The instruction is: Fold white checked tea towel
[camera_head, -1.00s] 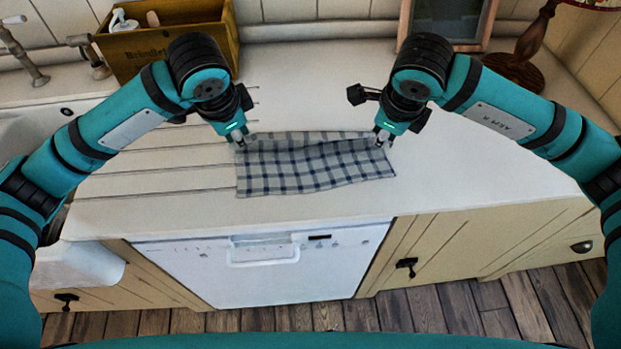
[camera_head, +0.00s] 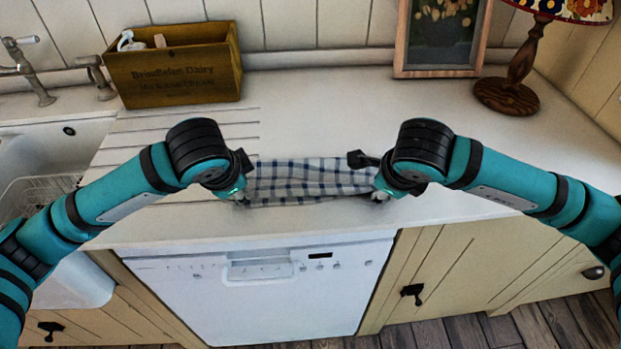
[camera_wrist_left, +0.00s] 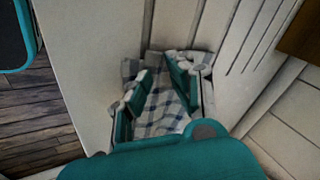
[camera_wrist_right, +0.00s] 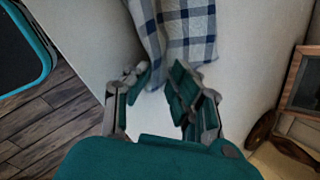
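The white and navy checked tea towel (camera_head: 310,178) lies on the counter as a narrow band, with a rumpled front edge. It also shows in the left wrist view (camera_wrist_left: 160,110) and the right wrist view (camera_wrist_right: 185,28). My left gripper (camera_head: 238,198) is low at its front left corner; in the left wrist view its fingers (camera_wrist_left: 160,80) stand apart with towel between and below them. My right gripper (camera_head: 380,197) is low at the front right corner; its fingers (camera_wrist_right: 158,82) stand apart, with the towel just beyond the tips. The grippers hide both front corners in the head view.
A wooden box (camera_head: 172,75) stands at the back left, beside the sink (camera_head: 50,150). A picture frame (camera_head: 440,40) and a lamp (camera_head: 508,95) stand at the back right. The counter (camera_head: 480,140) is clear right of the towel. Its front edge is close below the grippers.

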